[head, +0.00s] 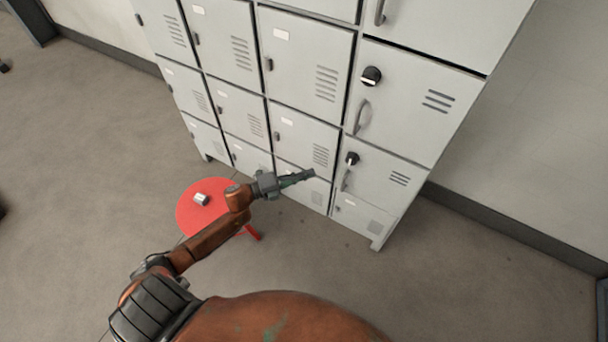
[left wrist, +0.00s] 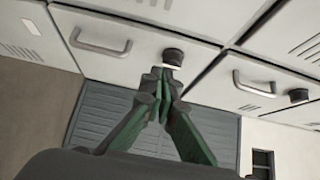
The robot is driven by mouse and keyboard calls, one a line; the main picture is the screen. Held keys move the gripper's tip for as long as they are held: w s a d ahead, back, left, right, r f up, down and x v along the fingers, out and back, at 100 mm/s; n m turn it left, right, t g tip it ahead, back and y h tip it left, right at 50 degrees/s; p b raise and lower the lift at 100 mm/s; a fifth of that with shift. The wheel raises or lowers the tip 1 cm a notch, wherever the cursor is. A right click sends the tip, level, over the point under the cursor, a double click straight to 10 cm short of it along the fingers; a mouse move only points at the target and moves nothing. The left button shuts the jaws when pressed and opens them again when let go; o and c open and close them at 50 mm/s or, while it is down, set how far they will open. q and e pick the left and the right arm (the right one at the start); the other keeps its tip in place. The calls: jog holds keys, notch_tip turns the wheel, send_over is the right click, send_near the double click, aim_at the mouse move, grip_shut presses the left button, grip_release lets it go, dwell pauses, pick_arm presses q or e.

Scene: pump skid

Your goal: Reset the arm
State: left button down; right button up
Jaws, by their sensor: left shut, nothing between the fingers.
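My left arm reaches in from the left in the head view. Its gripper (head: 309,174) is shut and empty, in front of the lower lockers. In the left wrist view the green fingers of the same gripper (left wrist: 160,78) are closed together, with their tips overlapping the view of a dark round knob (left wrist: 173,57) on a locker door. I cannot tell whether they touch it. My right gripper does not show in either view.
A grey locker bank (head: 240,108) stands against the wall, its doors shut. Black knobs (head: 371,76) and handles sit on the right-hand doors. A round red stool (head: 187,216) with a small white and dark object (head: 201,199) stands beneath my left arm. Open floor (head: 90,150) lies to the left.

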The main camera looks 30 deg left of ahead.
pick_arm(q)
jog(key=s+a+f+n+y+p, duration=0.2)
jog(key=s+a+f+n+y, duration=0.15)
jog(key=f, duration=0.35)
jog(key=s+a+f+n+y+p, duration=0.1)
jog(key=s+a+f+n+y, duration=0.15)
jog(key=a+f+n, duration=0.4)
jog(key=s+a+f+n+g+y+p, duration=0.2)
jog(key=s+f+n+g+y+p, duration=0.3)
jog(key=s+f, duration=1.2)
jog(key=s+d+f+n+g, duration=0.3)
jog(key=s+f, duration=0.2)
jog(key=s, duration=0.8)
jog(key=s+d+f+n+g+p, duration=0.1)
jog(key=s+d+f+n+g, duration=0.2)
jog(key=s, duration=1)
jog(key=s+d+f+n+g, duration=0.2)
jog(key=s+f, duration=0.6)
jog(key=s, duration=0.5)
jog(key=shift+s+d+n+g+p, duration=0.15)
jog(key=shift+d+n+g+p, duration=0.25)
jog(key=shift+d+n, duration=0.3)
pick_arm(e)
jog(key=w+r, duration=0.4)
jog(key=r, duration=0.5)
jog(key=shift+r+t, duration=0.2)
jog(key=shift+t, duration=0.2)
